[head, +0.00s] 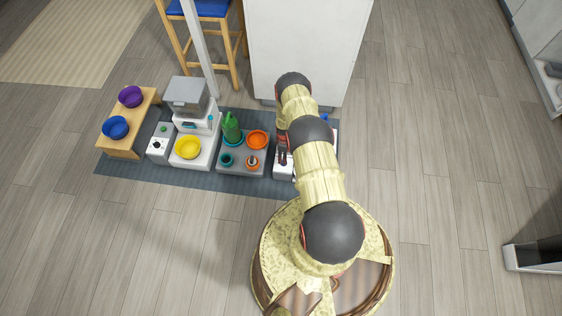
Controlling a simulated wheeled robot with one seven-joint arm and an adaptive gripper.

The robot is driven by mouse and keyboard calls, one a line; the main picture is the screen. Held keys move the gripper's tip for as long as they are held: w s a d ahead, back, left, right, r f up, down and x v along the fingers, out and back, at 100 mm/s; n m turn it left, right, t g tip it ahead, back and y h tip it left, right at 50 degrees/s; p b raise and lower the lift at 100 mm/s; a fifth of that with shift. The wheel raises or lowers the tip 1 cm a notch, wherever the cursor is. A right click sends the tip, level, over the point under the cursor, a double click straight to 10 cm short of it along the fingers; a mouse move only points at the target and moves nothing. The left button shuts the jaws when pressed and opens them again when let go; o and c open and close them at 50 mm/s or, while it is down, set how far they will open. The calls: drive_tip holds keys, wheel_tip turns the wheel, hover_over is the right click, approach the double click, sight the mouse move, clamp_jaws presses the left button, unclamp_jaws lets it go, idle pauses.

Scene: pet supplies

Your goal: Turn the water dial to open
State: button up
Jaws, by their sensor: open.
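My gripper (283,157) points down over a white unit (283,173) at the right end of the dark mat. It looks open with nothing in it. My arm covers most of that unit, and only its left front edge, a strip at its right and a small blue part (325,117) behind it show. I cannot make out a water dial there, nor whether my gripper touches anything. A small grey box (158,155) with a dark round knob (157,145) and a green spot stands further left; I cannot tell whether this knob is the water dial.
A feeder with a yellow bowl (188,147) and a grey tray (243,167) with a green bottle (231,127) and orange bowl (257,139) share the mat (150,179). A wooden bench (122,144) stands left. A white cabinet (307,45) rises behind. The front floor is clear.

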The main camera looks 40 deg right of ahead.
drive_tip(key=shift+w+d+n, duration=0.1)
drive_tip(key=shift+w+n, duration=0.1)
drive_tip(key=shift+n, duration=0.2)
wheel_tip(320, 180, down, 8)
drive_tip(key=b, duration=0.3)
drive_tip(key=shift+r, duration=0.15)
drive_tip(key=shift+c, duration=0.2)
drive_tip(key=c, duration=1.1)
